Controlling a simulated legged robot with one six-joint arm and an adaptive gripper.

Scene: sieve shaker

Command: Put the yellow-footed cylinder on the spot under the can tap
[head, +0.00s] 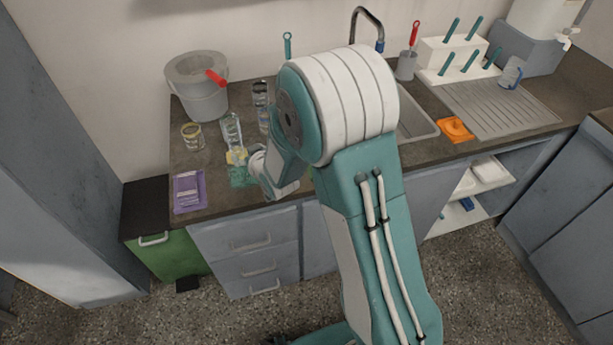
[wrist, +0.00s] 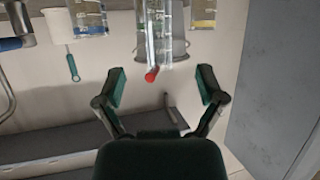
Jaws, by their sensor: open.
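The yellow-footed cylinder (head: 232,130) is clear and stands upright on the left of the counter, its yellow foot at my wrist in the head view. In the wrist view, which looks upside down, a tall clear cylinder (wrist: 154,25) comes in from the top edge, its foot out of frame. My gripper (wrist: 160,85) is open with nothing between its fingers; the cylinder lies beyond them.
A grey bucket (head: 203,101) with a red-handled tool stands behind the cylinder. A jar (head: 192,136) and a purple packet (head: 188,191) are to its left. A sink, an orange item (head: 455,129), a drainboard (head: 505,113) and a glass jug (head: 511,74) lie to the right.

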